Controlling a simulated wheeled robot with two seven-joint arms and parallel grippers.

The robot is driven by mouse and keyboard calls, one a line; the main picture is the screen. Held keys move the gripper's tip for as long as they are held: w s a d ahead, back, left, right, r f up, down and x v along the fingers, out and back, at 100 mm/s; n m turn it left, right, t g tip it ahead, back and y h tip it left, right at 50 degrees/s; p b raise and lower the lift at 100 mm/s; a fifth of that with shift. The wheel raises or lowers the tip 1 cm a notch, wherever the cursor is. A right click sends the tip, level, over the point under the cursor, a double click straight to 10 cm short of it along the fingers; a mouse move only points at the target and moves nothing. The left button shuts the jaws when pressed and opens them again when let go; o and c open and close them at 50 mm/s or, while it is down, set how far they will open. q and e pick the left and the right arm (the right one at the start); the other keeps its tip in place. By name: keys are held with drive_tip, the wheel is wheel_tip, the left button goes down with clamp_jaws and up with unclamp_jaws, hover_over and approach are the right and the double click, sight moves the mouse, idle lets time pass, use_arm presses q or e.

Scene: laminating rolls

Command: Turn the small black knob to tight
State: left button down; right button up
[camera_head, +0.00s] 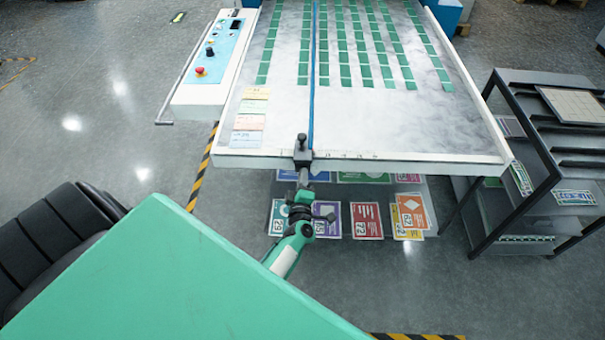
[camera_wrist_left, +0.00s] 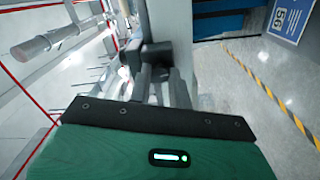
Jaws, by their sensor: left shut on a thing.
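The small black knob (camera_head: 302,142) sits at the front edge of the white laminating table (camera_head: 400,153), at the near end of a blue strip. It also shows as a black block in the left wrist view (camera_wrist_left: 157,54). My left gripper (camera_head: 303,168) reaches up to it from below and in front, and its fingers are shut on the knob. The fingers (camera_wrist_left: 160,88) also show in the left wrist view, and they partly hide the knob. The knob's turn angle cannot be read. My right gripper is not in view.
A control panel (camera_head: 222,48) with a red button stands left of the table. Printed cards (camera_head: 367,220) lie on a lower shelf under the table edge. A dark rack (camera_head: 545,140) stands to the right. Striped tape (camera_head: 203,165) marks the open floor at left.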

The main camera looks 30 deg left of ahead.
use_arm(q)
drive_tip(key=shift+f, duration=0.1)
drive_tip(key=c, duration=1.3)
unclamp_jaws()
drive_tip(key=p+v, duration=0.2)
drive_tip(key=v, duration=1.2)
